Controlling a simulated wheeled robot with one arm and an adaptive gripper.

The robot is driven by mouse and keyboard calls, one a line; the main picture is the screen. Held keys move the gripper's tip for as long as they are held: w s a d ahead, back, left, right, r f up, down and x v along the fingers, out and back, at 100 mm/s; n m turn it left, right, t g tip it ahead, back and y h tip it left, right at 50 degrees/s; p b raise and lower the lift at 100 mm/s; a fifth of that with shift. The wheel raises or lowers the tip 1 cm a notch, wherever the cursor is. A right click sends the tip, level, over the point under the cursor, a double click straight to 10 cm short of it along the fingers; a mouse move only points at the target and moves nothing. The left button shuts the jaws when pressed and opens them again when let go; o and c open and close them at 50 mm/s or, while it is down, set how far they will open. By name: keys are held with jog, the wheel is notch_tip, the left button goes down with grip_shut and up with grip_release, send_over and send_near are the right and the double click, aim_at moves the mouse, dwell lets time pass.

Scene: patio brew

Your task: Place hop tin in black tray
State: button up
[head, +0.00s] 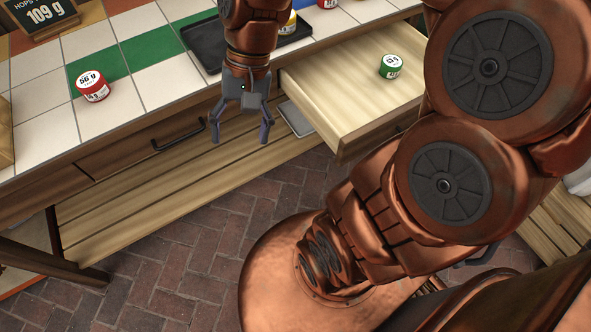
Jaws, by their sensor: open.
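A red-sided tin (92,86) marked 56 g stands on the tiled counter at the left. A green tin (391,67) sits inside the open drawer (345,95). A yellow tin (289,26) is partly hidden behind my arm and appears to be on the black tray (206,46). The tray lies on the counter, its middle hidden by my arm. My gripper (240,134) points down in front of the counter's edge, left of the open drawer. Its fingers are spread and empty, apart from every tin.
A sign (44,13) reading hops and 109 g stands at the top left. Another red tin (327,3) and a blue item are cut by the top edge. A closed drawer (150,150) has a dark handle. A grey flat object (296,118) lies below the open drawer.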

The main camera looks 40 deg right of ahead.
jog(key=s+d+f+n+h, duration=0.2)
jog(key=s, duration=0.3)
jog(key=s+d+f+n+g+h, duration=0.1)
jog(key=s+f+n+h, duration=0.1)
jog(key=s, duration=0.4)
jog(key=shift+s+d+n, duration=0.15)
jog(key=shift+d+n, duration=0.2)
jog(key=shift+n, duration=0.15)
notch_tip(320, 180, up, 21)
jog(key=t+p, duration=0.1)
jog(key=p, duration=1.8)
jog(key=shift+s, duration=0.2)
jog(key=shift+f, duration=0.15)
jog(key=shift+c, duration=0.4)
